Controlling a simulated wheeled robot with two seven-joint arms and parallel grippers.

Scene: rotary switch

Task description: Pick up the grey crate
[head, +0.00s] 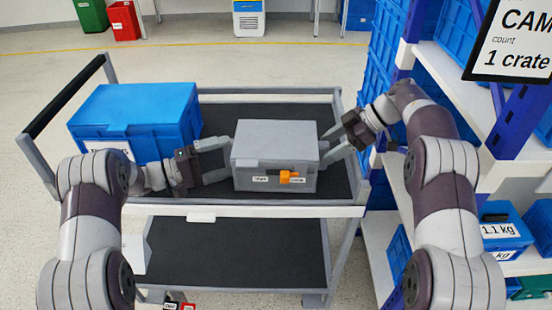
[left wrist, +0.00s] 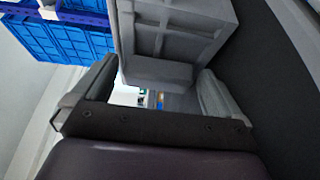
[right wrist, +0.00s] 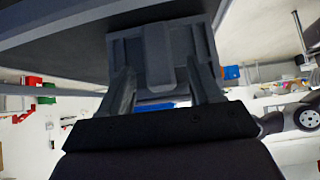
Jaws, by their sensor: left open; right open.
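The grey crate (head: 275,148) sits closed on the top shelf of the trolley. Its front carries an orange rotary switch (head: 290,177) between two small labels. My left gripper (head: 226,160) is open at the crate's left side. In the left wrist view the crate's side (left wrist: 175,35) and a protruding grip lie between and just beyond the fingers. My right gripper (head: 335,145) is open at the crate's right side. In the right wrist view the crate's end (right wrist: 160,55) fills the space ahead of the spread fingers. Whether any finger touches the crate cannot be told.
A blue crate (head: 135,115) stands left on the trolley, behind my left arm. The trolley's rim (head: 250,209) runs in front of the grey crate. A shelf rack (head: 450,75) with blue bins stands close on the right. The lower trolley shelf (head: 235,250) is mostly bare.

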